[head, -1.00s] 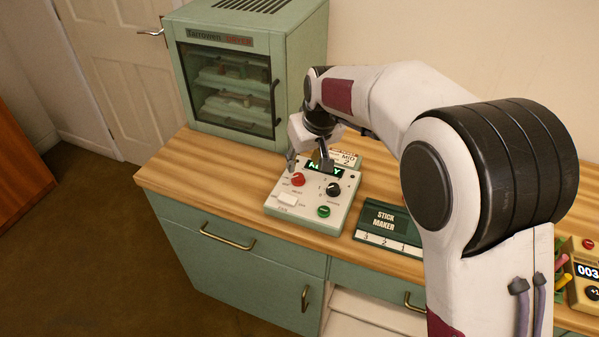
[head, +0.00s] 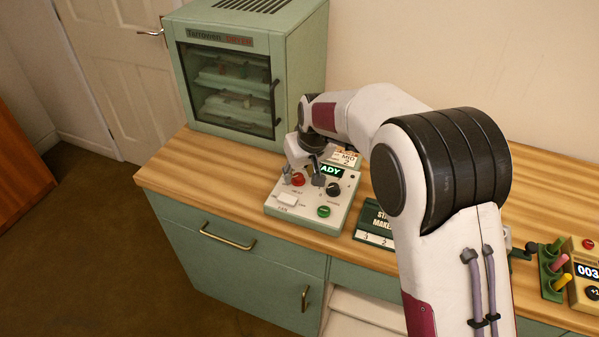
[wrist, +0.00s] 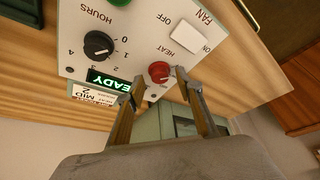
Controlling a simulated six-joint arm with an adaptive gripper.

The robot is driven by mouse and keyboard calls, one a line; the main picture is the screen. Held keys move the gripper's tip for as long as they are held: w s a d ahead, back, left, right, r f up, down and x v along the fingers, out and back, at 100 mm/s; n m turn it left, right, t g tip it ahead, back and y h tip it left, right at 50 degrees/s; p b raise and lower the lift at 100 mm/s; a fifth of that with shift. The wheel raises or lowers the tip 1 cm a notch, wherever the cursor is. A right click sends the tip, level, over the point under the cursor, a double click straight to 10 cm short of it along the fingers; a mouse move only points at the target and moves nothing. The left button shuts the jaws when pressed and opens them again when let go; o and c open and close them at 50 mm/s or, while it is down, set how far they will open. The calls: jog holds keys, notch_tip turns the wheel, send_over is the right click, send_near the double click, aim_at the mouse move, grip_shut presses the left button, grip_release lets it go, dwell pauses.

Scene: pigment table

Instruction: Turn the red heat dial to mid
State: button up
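The red heat dial (head: 298,180) is on the left of the white control panel (head: 274,205). In the wrist view the red dial (wrist: 159,71) lies just beyond my fingertips, nearer the right-hand one. My gripper (head: 303,181) is above the panel, pointing down. In the wrist view my gripper (wrist: 152,82) is open, with a gap between its two fingers and nothing held. Whether a fingertip touches the dial, I cannot tell. The dial's pointer setting is too small to read. A card (head: 345,158) behind the panel reads MID and 2.
The green dryer cabinet (head: 262,40) stands behind.

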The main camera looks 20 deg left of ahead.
jog(key=shift+a+f, duration=0.1)
jog(key=shift+f, duration=0.15)
grip_shut()
jog(key=shift+m, duration=0.8)
jog(key=shift+a+m+t+h, duration=0.1)
jog(key=shift+m+t+h, duration=0.3)
jog(key=shift+m, duration=0.6)
jog(key=shift+a+m+t+h, duration=0.15)
jog(key=shift+m+h, duration=0.35)
jog(key=shift+m, duration=0.5)
jog(key=shift+a+m+h, duration=0.1)
jog(key=shift+m+h, duration=0.5)
jog(key=shift+m, duration=0.9)
jog(key=shift+a+m+h, duration=0.1)
jog(key=shift+m+h, duration=0.5)
jog(key=shift+m, duration=0.9)
